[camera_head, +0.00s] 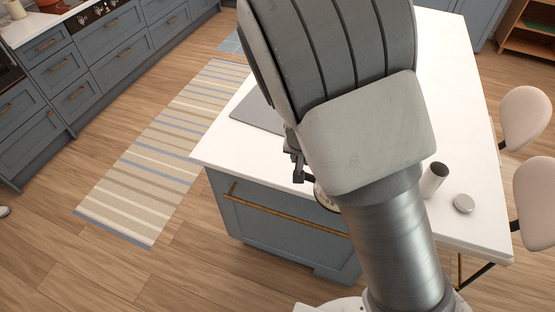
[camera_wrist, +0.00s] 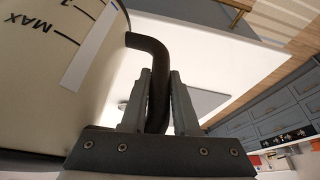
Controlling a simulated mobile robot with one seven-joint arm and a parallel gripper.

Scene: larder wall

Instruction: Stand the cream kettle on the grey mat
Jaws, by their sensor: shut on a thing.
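The cream kettle (camera_wrist: 45,70) fills the left of the wrist view, with a MAX scale and a pale strip on its side. My gripper (camera_wrist: 161,78) is shut on its black handle (camera_wrist: 152,50), which passes between the two fingers. In the head view my gripper (camera_head: 300,168) shows by the island's front edge, and my arm hides most of the kettle. The grey mat (camera_head: 257,112) lies flat on the white island top, partly hidden by my arm. It also shows beyond the fingers in the wrist view (camera_wrist: 208,102). I cannot tell whether the kettle is upright.
The white island top (camera_head: 225,143) has clear room around the mat's visible part. A white cylinder with a dark top (camera_head: 434,179) and a small round grey thing (camera_head: 463,203) stand to the right. Two pale chairs (camera_head: 525,118) are at the right edge. A striped rug (camera_head: 170,150) lies left.

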